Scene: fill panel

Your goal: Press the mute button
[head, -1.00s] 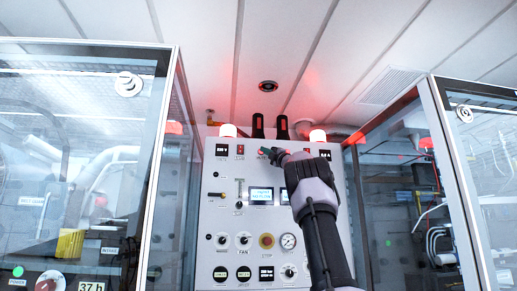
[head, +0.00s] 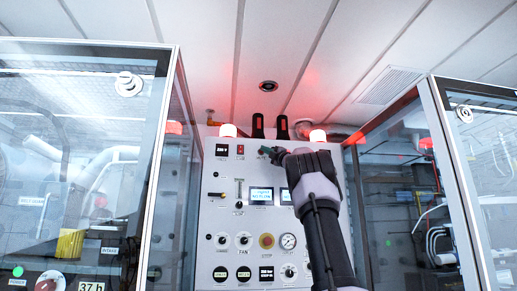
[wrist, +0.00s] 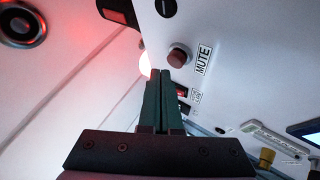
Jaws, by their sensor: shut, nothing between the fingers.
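The mute button (wrist: 180,55) is a round, dark red push button on the white panel, beside a label reading MUTE (wrist: 203,60) in the wrist view. My gripper (wrist: 160,72) has its two dark green fingers together, with nothing between them. In the wrist picture the fingertips lie just below and left of the button. I cannot tell how far off the panel they are, and no contact shows. In the head view my gripper (head: 268,152) is at the panel's upper middle. The button cannot be made out there.
The control panel (head: 215,228) carries switches, screens, knobs, a red emergency knob (head: 266,241) and a gauge (head: 288,241). Lit red lamps (head: 228,131) stand on top. Glass cabinets flank both sides.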

